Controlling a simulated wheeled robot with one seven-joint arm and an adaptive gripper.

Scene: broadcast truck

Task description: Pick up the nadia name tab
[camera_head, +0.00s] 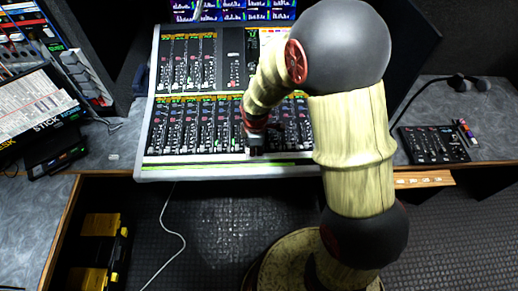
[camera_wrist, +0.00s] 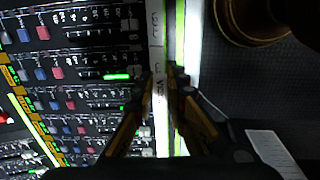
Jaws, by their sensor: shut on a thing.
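My gripper (camera_head: 256,150) is at the front edge of the large mixing console (camera_head: 215,171), low over its faders. In the wrist view my gripper's two fingertips (camera_wrist: 163,72) are close together, with a thin pale tab (camera_wrist: 160,90) between them. The tab lies along the console's white lettered strip (camera_wrist: 155,30). Its lettering is too small and dark to read, so I cannot confirm the name nadia from it. I cannot tell whether it touches the strip. In the head view my arm and gripper hide the tab.
A small black mixer (camera_head: 434,145) and some coloured markers (camera_head: 466,131) are on the right desk. Black and yellow cases (camera_head: 100,225) are below left. A white cable (camera_head: 170,232) hangs in front.

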